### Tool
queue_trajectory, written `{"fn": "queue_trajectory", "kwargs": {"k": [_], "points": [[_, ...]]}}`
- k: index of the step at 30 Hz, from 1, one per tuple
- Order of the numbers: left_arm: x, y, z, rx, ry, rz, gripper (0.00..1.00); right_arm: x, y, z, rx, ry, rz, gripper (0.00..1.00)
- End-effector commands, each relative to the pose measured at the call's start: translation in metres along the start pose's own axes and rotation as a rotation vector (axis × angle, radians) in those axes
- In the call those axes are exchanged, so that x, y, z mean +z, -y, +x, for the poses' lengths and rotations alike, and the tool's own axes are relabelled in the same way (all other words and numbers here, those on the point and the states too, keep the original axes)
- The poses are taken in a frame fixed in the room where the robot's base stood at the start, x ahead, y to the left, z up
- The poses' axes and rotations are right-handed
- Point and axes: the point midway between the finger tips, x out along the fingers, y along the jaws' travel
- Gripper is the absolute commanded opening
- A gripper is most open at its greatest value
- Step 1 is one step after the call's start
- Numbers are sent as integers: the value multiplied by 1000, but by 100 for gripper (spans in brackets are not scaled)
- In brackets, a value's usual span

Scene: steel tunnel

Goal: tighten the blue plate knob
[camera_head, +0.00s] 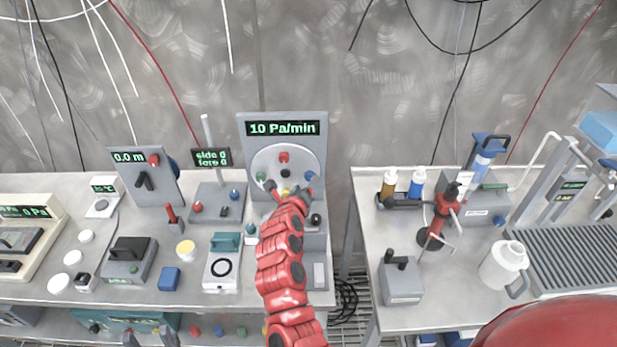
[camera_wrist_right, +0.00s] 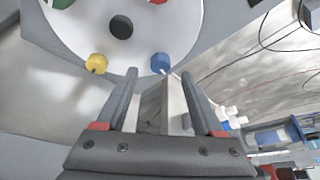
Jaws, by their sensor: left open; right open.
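A round pale plate (camera_head: 268,160) on a grey upright panel carries a red knob (camera_head: 284,157), a green knob, a yellow knob and the blue plate knob (camera_head: 311,176) at its right, around a black centre. In the right wrist view the blue knob (camera_wrist_right: 161,63) lies just ahead of the gap between my right fingertips, and the yellow knob (camera_wrist_right: 96,64) is left of them. My right gripper (camera_wrist_right: 160,76) is open and empty, in front of the plate's lower part. My left gripper (camera_head: 150,338) is open at the bottom left edge, only partly in view.
The panel's display (camera_head: 283,128) reads "10 Pa/min". Several instruments crowd the left bench, including a teal-topped device (camera_head: 225,243). A gap with dark cables separates it from the right bench, which holds a red stand (camera_head: 437,222) and a white jug (camera_head: 502,265).

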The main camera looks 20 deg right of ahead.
Motion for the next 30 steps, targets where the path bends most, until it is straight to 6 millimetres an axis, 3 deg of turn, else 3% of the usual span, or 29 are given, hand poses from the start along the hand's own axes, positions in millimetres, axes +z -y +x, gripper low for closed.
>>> {"fn": "queue_trajectory", "kwargs": {"k": [3,9,20,30], "points": [[0,0,2,0,0,0,50,1,3,22,-4,0,-3,69],[0,0,3,0,0,0,50,0,1,41,-2,0,0,69],[0,0,3,0,0,0,50,0,1,46,-1,-1,1,69],[0,0,3,0,0,0,50,0,1,45,-1,-1,1,10]]}}
